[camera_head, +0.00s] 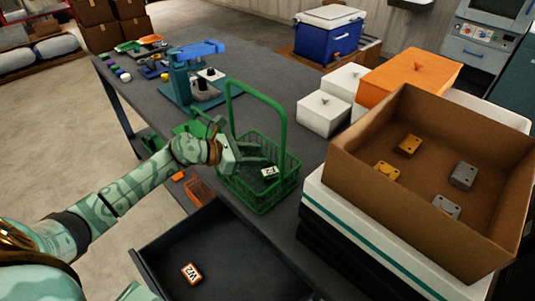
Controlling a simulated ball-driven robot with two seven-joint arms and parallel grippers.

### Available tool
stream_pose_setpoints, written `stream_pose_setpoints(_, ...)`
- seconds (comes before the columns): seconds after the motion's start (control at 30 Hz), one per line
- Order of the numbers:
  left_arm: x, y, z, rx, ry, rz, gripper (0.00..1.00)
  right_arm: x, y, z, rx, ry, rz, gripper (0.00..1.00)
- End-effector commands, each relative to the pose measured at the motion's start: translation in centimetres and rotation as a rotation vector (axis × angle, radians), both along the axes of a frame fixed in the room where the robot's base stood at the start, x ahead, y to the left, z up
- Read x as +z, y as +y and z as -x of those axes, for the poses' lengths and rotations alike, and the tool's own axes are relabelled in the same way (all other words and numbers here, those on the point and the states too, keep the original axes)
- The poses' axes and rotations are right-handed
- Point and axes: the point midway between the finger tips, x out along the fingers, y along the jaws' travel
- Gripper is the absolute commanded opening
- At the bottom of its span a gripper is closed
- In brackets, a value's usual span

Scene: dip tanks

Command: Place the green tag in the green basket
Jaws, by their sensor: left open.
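The green basket (258,203) is a mesh basket with a tall upright handle, standing on the dark bench near the middle of the view. A small tag (269,172) with a pale face and dark marking lies inside it; its edge looks greenish, but it is small. My left gripper (262,156) reaches in from the left at the basket, under the handle. Its jaws are open and hold nothing that I can see, just above and beside the tag. An orange-edged tag (191,273) lies in the open drawer. My right gripper is not in view.
The dark open drawer (150,262) juts out at the front. A cardboard box (395,218) with yellow and grey blocks stands at right on a white case. White lidded boxes (323,115), an orange box (410,75) and a blue press (196,75) stand behind.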

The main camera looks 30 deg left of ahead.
Motion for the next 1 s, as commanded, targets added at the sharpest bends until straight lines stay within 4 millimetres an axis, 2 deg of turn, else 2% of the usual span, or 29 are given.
stream_pose_setpoints(0.1,1.0,1.9,2.1,0.001,0.002,-0.004,0.41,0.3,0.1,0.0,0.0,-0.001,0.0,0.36)
stream_pose_setpoints(0.33,2.4,4.0,4.6,0.0,0.0,-0.001,0.41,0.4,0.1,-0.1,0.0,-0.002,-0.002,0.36)
stream_pose_setpoints(1.0,2.7,4.4,5.0,0.0,0.001,0.002,0.41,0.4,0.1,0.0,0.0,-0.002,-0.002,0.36)
